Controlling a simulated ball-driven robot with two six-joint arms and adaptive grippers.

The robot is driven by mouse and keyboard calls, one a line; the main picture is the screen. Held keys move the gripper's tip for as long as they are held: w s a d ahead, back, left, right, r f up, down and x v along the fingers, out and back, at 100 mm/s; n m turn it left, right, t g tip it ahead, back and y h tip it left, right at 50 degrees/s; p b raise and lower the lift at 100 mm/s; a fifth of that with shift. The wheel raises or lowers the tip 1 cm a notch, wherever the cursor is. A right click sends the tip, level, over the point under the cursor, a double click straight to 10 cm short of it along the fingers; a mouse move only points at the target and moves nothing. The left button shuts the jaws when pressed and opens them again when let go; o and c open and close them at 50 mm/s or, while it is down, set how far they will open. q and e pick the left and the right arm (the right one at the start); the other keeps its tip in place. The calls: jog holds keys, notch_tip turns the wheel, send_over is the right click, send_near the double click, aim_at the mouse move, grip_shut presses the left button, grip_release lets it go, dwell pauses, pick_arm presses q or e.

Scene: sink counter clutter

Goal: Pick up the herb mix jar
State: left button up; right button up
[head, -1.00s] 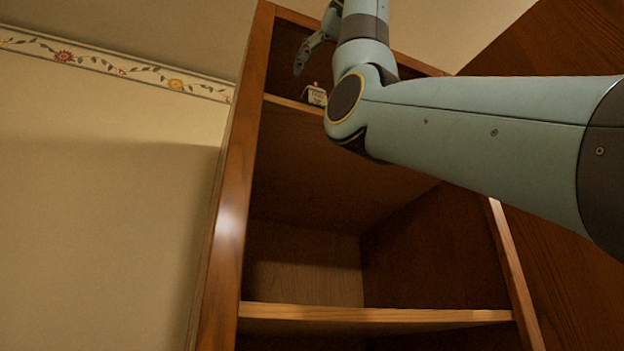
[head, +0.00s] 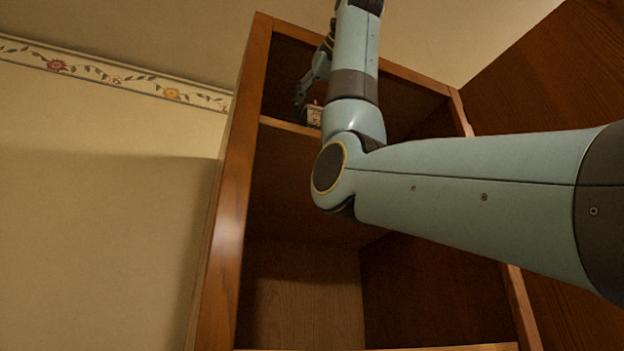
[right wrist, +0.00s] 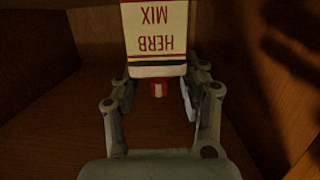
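The herb mix jar (head: 313,116) stands on the upper shelf of the wooden cabinet, partly hidden by my right arm in the head view. In the right wrist view the jar (right wrist: 157,35) shows a white label reading "HERB MIX" upside down, with dark and red bands and a small red cap. My right gripper (head: 301,96) is beside the jar in the head view. In the right wrist view the right gripper (right wrist: 160,80) is open, with its fingers spread to either side of the jar's cap end. Contact cannot be told. My left gripper is not in view.
The cabinet's left upright (head: 231,190) stands close to the gripper. The upper shelf's front edge (head: 286,126) runs below the jar. A lower compartment (head: 305,290) looks empty. A dark wood panel (head: 540,85) lies at the right.

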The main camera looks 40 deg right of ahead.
grip_shut()
dwell(0.4)
